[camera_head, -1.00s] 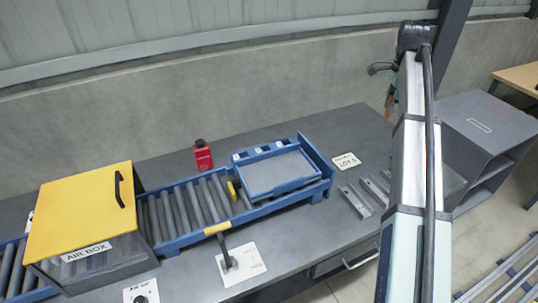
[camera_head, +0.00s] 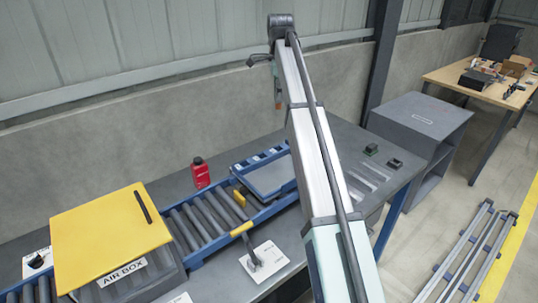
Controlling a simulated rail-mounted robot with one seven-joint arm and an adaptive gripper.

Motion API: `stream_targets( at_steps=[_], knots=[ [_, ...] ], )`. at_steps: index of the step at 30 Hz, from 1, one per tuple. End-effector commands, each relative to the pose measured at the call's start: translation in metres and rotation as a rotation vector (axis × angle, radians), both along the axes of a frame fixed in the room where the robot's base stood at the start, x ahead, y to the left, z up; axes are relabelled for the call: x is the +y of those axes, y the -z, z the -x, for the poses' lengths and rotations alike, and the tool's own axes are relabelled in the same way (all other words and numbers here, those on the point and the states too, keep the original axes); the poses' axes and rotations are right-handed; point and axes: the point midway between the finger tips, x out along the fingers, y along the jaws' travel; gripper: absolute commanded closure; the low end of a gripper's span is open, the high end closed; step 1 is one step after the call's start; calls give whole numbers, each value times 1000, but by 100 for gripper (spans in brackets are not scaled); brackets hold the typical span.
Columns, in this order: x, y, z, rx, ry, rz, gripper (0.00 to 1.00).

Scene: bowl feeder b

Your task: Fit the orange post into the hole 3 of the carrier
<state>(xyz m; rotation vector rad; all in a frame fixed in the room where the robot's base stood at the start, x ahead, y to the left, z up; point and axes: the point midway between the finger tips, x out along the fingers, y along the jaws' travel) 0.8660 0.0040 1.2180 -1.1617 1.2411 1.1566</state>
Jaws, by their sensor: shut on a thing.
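My arm rises through the middle of the head view and hides much of the scene behind it. My gripper (camera_head: 277,90) hangs at the arm's far end, mostly hidden by the arm. A small orange bit, apparently the orange post (camera_head: 278,101), shows at its lower end, high above the bench. The blue carrier (camera_head: 236,172) with a grey top sits on the roller conveyor left of my arm, its right end hidden. Small pale marks line its back edge. Its holes are too small to tell apart.
A yellow-lidded air box (camera_head: 105,240) covers the conveyor at the left. A red bottle-like object (camera_head: 200,173) stands behind the rollers. A lever on a white plate (camera_head: 265,260) is in front. A grey shelf unit (camera_head: 420,125) stands right of the bench.

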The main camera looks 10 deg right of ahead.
Motion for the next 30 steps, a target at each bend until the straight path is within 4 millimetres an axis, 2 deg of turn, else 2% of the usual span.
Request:
stream_targets(
  at_steps=[5,15,18,22,30],
  knots=[
    [-1,31,3,3,9,0,100],
    [-1,112,3,3,7,0,100],
    [-1,131,2,2,7,0,100],
    [-1,147,1,1,7,0,100],
    [-1,164,1,1,7,0,100]
  ],
)
